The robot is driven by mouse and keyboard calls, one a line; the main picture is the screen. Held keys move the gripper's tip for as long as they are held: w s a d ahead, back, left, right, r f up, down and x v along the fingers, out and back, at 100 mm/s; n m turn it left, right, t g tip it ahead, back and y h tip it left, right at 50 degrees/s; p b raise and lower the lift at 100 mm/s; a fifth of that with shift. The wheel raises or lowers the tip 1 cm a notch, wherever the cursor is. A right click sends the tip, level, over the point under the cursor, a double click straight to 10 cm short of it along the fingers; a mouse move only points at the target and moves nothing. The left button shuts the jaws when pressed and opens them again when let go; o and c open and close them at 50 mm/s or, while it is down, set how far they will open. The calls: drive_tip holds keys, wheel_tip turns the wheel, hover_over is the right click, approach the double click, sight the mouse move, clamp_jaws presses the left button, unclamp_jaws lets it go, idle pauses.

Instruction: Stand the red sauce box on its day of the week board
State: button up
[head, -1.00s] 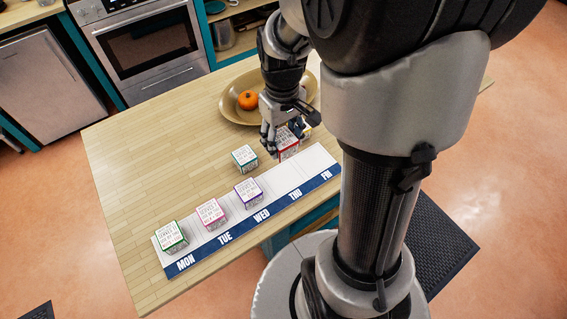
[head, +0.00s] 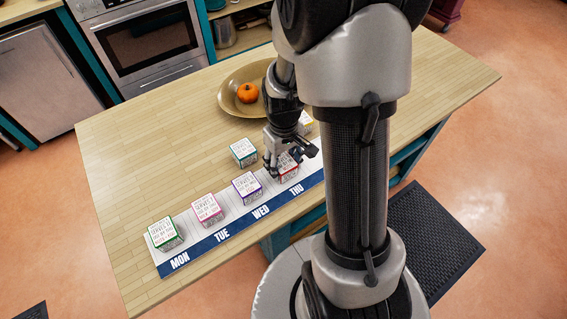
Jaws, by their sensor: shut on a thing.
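The red sauce box (head: 289,166) has a white top with print and a red edge. My gripper (head: 281,168) is shut on it, its fingers partly covering it. The box is upright at the THU section of the day board (head: 226,219), a white strip with a blue front edge. I cannot tell whether its base touches the board. MON, TUE, WED and THU are readable; the FRI end is hidden behind my arm. A green box (head: 165,234) stands at MON, a pink box (head: 207,209) at TUE and a purple box (head: 246,187) at WED.
A teal-edged box (head: 243,152) stands on the wooden counter behind the board. A yellow box (head: 307,123) shows partly behind my gripper. A brown bowl (head: 230,97) with an orange pumpkin (head: 247,93) sits farther back. The counter's left side is clear.

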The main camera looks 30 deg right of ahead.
drive_tip(key=o, duration=1.2)
drive_tip(key=shift+f, duration=0.1)
drive_tip(key=shift+c, duration=0.2)
wheel_tip(320, 180, up, 12)
drive_tip(key=r+p, duration=0.1)
drive_tip(key=p, duration=0.3)
wheel_tip(320, 180, up, 9)
drive_tip(key=t, duration=0.2)
hover_over(283, 162)
drive_tip(key=s+a, duration=0.4)
drive_tip(key=a, duration=0.1)
drive_tip(key=s+a+r+t, duration=0.2)
drive_tip(key=s+a+r, duration=0.3)
drive_tip(key=s, duration=0.4)
drive_tip(key=shift+s+a+r+t, duration=0.15)
drive_tip(key=shift+s+a+t, duration=0.15)
drive_tip(key=shift+s, duration=0.05)
